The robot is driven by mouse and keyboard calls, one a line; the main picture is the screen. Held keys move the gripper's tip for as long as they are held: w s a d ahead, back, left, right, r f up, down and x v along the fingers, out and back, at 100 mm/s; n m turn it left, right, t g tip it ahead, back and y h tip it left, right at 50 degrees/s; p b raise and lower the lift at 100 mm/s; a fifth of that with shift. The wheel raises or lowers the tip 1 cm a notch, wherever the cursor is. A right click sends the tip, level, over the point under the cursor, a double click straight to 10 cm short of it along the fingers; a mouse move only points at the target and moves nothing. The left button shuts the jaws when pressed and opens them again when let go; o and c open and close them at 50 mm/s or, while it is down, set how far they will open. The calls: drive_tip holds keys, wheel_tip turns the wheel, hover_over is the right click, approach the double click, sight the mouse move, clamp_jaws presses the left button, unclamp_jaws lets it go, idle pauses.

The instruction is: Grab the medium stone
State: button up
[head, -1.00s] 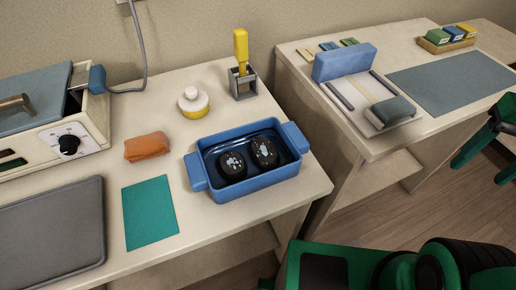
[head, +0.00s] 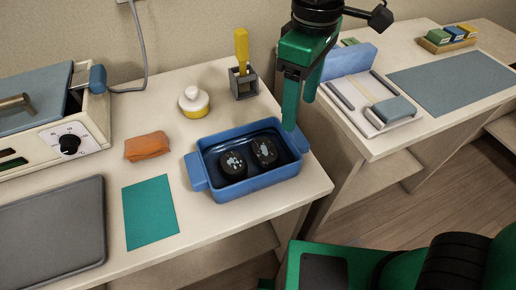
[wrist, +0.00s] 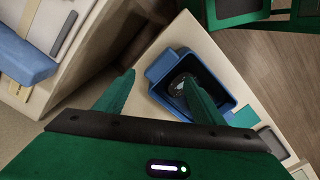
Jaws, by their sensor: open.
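Two dark stones with pale markings lie side by side in a blue tub with side handles (head: 243,188). The left stone (head: 233,164) and the right stone (head: 265,151) look close in size; I cannot tell which is the medium one. My gripper (head: 300,112) is open and empty, above and just behind the tub's right handle. In the wrist view my gripper's fingers (wrist: 160,95) are spread, with the tub (wrist: 160,72) beyond them. One dark stone (wrist: 180,82) shows there, partly hidden by the right finger.
The warmer (head: 50,120) is at left. A gap separates this table from the right one, which bears a blue block (head: 349,62).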

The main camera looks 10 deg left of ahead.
drive_tip(key=n, duration=0.2)
hover_over(264, 149)
drive_tip(key=shift+s+d+f, duration=0.1)
drive_tip(key=shift+f, duration=5.15)
drive_tip(key=c, duration=0.9)
